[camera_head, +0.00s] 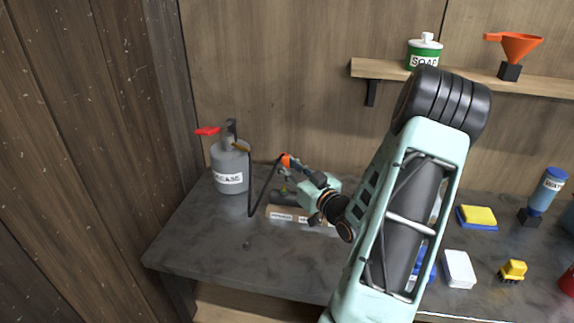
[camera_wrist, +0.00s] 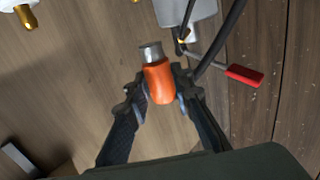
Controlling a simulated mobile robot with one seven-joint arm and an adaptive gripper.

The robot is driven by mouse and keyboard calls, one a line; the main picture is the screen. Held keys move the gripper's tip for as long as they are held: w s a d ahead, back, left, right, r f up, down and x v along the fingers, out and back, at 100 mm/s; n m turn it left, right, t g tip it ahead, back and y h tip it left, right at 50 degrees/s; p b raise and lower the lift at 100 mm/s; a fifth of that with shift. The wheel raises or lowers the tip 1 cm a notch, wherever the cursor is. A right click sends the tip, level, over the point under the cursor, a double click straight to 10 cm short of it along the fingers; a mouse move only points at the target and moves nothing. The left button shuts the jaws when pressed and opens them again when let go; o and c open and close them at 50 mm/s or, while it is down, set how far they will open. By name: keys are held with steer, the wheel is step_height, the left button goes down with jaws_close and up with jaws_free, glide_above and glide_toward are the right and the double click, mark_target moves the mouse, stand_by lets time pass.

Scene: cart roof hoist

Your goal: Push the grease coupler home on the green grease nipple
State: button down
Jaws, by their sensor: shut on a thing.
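My gripper (camera_wrist: 158,78) is shut on the orange grease coupler (camera_wrist: 160,86), with one finger on each side. The coupler's silver nose points away from the gripper. In the head view the coupler (camera_head: 286,160) shows as a small orange piece at my gripper's tip, above the bench. A small green spot (camera_head: 284,190), perhaps the green nipple, shows below it, behind a labelled block (camera_head: 283,214). The coupler looks apart from it. In the wrist view I cannot make out a green nipple; a brass-coloured tip (camera_wrist: 27,17) shows at the top left.
A grey grease can (camera_head: 229,172) with a red handle (camera_head: 207,131) stands at the left; a black hose (camera_head: 251,190) loops towards the coupler. My arm hides the bench middle. A sponge (camera_head: 478,215), white box (camera_head: 459,269) and yellow toy (camera_head: 513,270) lie right. A shelf (camera_head: 385,69) crosses the wall.

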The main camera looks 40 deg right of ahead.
steer(key=shift+f+b, duration=0.95)
steer(key=shift+f, duration=0.55)
steer(key=shift+f+b, duration=0.15)
steer(key=shift+b, duration=0.5)
stand_by(0.8)
steer(key=shift+f+b, duration=0.3)
steer(key=shift+f, duration=0.05)
steer(key=shift+f+b, duration=0.85)
steer(key=shift+f, duration=0.15)
steer(key=c, duration=1.6)
jaws_free()
steer(key=s+a, duration=0.1)
steer(key=s, duration=1.1)
